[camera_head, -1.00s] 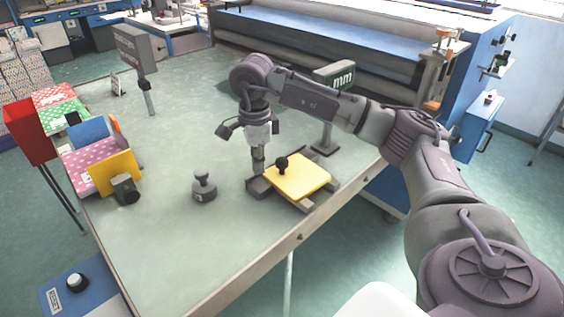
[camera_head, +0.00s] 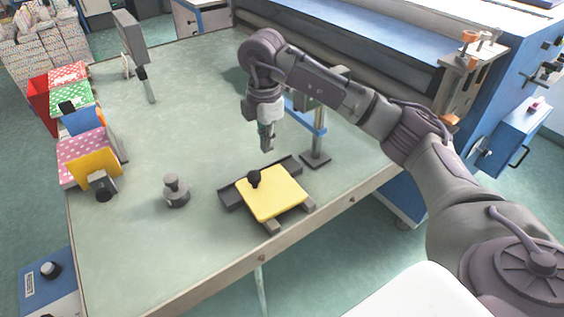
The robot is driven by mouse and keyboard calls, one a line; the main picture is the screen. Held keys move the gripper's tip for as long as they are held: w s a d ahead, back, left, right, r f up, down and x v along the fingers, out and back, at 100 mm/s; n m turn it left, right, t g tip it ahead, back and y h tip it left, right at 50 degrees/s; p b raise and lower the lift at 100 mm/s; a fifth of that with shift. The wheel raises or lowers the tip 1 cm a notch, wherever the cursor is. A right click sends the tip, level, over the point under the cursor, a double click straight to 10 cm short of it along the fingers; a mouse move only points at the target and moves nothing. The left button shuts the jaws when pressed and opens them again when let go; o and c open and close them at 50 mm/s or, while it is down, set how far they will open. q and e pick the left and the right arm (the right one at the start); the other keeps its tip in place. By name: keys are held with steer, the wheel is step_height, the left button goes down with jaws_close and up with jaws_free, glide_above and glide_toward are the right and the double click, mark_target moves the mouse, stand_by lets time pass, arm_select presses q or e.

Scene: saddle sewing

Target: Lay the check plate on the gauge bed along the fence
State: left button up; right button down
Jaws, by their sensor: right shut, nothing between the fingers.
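The yellow check plate (camera_head: 278,198) with its black knob (camera_head: 254,178) lies on the dark gauge bed (camera_head: 231,196) near the table's front edge. The fence (camera_head: 285,165) is the dark raised bar along the bed's back side. The plate lies in front of the fence; I cannot tell whether its edge touches it. My right gripper (camera_head: 267,148) is shut and empty, pointing down behind and above the fence, apart from the plate. My left gripper is not in view.
A grey knobbed weight (camera_head: 175,191) stands left of the bed. A display stand (camera_head: 316,158) stands behind the bed at right, partly hidden by my arm. Coloured boxes (camera_head: 86,153) line the table's left edge. The table's middle (camera_head: 190,115) is clear.

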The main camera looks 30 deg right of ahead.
mark_target(257, 174)
steer(key=shift+m, duration=0.3)
steer(key=f+p, duration=0.1)
steer(key=f, duration=0.3)
steer(key=f+p, duration=0.2)
steer(key=f, duration=0.2)
steer(key=shift+a+f, duration=0.2)
steer(key=shift+f, duration=0.7)
steer(key=shift+a, duration=1.25)
